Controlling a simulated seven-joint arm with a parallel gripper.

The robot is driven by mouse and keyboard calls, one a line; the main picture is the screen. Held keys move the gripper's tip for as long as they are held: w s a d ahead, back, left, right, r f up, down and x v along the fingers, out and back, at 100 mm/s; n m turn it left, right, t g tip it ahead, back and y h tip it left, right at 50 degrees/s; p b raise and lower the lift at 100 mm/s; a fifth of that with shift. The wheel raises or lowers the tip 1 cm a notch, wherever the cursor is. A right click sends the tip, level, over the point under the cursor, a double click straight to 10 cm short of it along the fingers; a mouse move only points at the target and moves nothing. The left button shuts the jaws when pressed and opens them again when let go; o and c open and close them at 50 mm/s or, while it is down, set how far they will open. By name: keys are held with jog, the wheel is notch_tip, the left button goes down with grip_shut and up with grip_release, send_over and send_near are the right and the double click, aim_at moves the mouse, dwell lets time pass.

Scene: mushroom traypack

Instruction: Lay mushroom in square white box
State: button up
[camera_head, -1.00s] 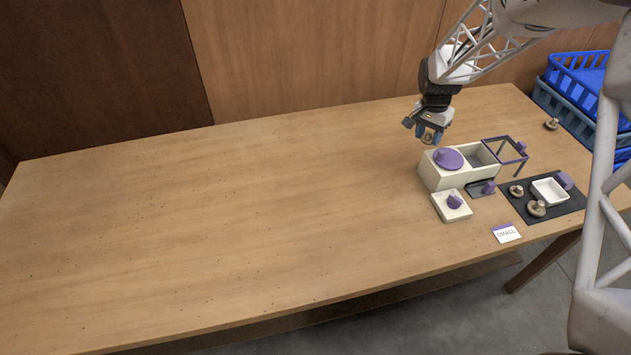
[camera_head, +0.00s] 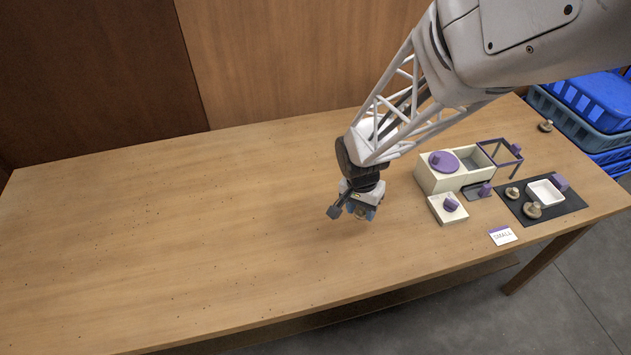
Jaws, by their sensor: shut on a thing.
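My gripper (camera_head: 362,211) is over the bare middle of the table, left of the cream box, pointing down. One more mushroom (camera_head: 546,126) lies near the table's far right edge.
A cream two-part box (camera_head: 434,180) with a purple disc, a purple frame (camera_head: 508,150), a cream block (camera_head: 447,213) with a purple knob and a "SMALL" card (camera_head: 503,236) surround the dark mat (camera_head: 566,205). Blue crates (camera_head: 600,105) stand behind. The table's left is clear.

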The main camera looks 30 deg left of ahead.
jog(key=shift+s+f, duration=0.25)
jog(key=shift+s, duration=0.65)
jog(key=shift+w, duration=0.1)
jog(key=w+a, duration=0.3)
jog(key=w, duration=0.1)
jog(key=w+a+f, duration=0.1)
jog(key=w+a, duration=0.2)
jog(key=w, duration=0.1)
jog(key=w+a, duration=0.4)
jog(key=shift+w+f, duration=0.25)
jog(key=shift+f, duration=1.75)
jog(key=shift+f, duration=0.15)
jog(key=o, duration=0.7)
